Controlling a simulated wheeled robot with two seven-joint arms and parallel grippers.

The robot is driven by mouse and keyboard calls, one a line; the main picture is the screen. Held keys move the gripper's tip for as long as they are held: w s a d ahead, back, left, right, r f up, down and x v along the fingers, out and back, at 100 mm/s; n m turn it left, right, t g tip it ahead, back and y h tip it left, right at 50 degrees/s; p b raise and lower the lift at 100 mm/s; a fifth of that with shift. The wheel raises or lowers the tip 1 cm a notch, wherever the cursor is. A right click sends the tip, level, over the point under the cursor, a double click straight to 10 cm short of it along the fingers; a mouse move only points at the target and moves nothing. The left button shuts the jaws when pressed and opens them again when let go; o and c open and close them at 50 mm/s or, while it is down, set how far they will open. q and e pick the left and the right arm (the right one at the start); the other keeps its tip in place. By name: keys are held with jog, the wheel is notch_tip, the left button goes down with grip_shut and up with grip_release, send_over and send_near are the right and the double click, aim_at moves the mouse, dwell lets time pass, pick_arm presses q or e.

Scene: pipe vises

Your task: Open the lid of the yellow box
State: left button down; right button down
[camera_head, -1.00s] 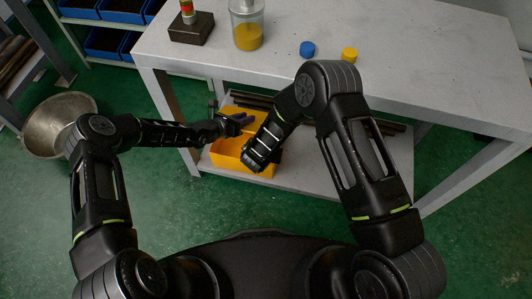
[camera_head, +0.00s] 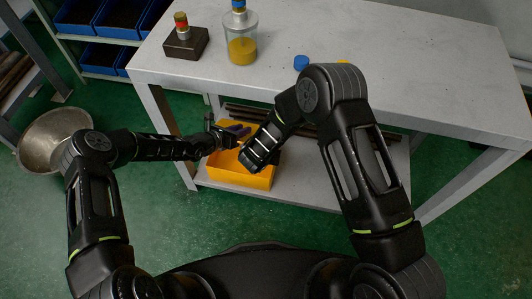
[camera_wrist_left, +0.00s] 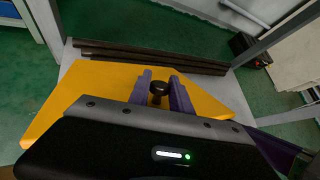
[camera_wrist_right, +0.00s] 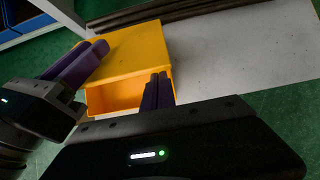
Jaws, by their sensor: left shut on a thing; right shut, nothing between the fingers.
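The yellow box (camera_head: 240,178) sits on the lower shelf under the table. In the left wrist view, its yellow lid (camera_wrist_left: 100,85) carries a black knob (camera_wrist_left: 158,88). My left gripper (camera_head: 236,131) is shut on the knob, with a purple finger on each side (camera_wrist_left: 160,90). In the right wrist view, the box (camera_wrist_right: 130,50) shows an orange opening below the near edge of its yellow top; the lid's exact tilt is hard to tell. My right gripper (camera_wrist_right: 158,90) is shut and empty at the near side of the box. In the head view my right forearm hides its fingers.
Dark pipes (camera_wrist_left: 150,58) lie at the back of the lower shelf (camera_wrist_right: 240,60). A table leg (camera_head: 175,135) stands close to my left forearm. A jar (camera_head: 242,45) and a dark block (camera_head: 185,43) stand on the table (camera_head: 420,60). A metal bowl (camera_head: 50,140) is at left.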

pick_arm(q)
jog(key=c, duration=1.2)
grip_release()
jog(key=shift+s+f, duration=0.3)
jog(key=shift+f, duration=0.05)
pick_arm(e)
jog(key=shift+w+d+r, duration=0.1)
jog(key=shift+w+r, duration=0.1)
jog(key=shift+w, duration=0.1)
pick_arm(q)
jog(key=shift+s+a, duration=0.1)
jog(key=shift+a, duration=0.05)
jog(key=v, duration=1.1)
jog(key=shift+s+a+r, duration=0.15)
jog(key=shift+a+r, duration=0.05)
jog(key=shift+r, duration=0.2)
pick_arm(e)
jog(key=shift+s, duration=0.1)
